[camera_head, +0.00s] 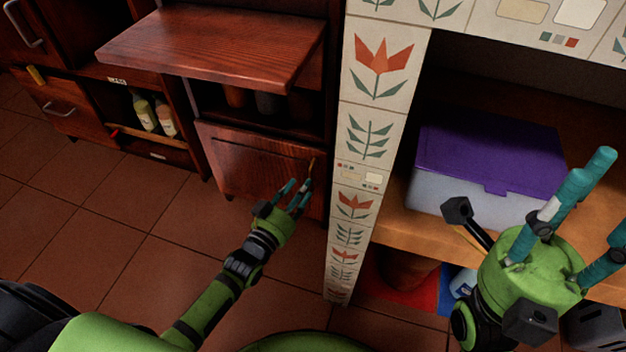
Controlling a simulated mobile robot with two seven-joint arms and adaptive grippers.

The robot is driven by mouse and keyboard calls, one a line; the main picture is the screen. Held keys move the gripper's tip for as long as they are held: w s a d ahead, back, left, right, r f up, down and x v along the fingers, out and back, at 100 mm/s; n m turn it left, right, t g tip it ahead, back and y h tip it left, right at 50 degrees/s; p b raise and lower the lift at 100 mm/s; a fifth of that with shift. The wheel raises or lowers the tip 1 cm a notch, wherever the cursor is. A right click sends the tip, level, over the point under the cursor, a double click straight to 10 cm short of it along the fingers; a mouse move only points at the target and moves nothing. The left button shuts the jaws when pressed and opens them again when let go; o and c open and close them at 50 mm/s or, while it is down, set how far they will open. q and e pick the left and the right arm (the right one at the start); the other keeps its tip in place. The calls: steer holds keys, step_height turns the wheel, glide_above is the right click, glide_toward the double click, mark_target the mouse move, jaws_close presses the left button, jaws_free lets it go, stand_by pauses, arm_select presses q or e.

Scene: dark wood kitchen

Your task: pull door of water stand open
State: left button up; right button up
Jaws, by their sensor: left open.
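The water stand (215,42) is a dark reddish wood cabinet with a protruding top board, left of the tiled pillar. Its lower door (240,160) is a wooden panel that looks closed. I cannot tell whether the fingers touch the door. My right gripper (592,205) is at the right, in front of another shelf, with its fingers spread and nothing between them.
A tiled pillar (355,150) with flower patterns stands close to the right of the door. Beyond it, a purple-lidded box (490,155) sits on a wooden shelf. Bottles (145,112) stand in a low cabinet at the left. The tiled floor (150,220) before the stand is clear.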

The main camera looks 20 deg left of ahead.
mark_target(312, 175)
arm_select(q)
steer(key=b+x, duration=0.2)
steer(key=x, duration=0.3)
steer(key=shift+f, duration=0.1)
jaws_close()
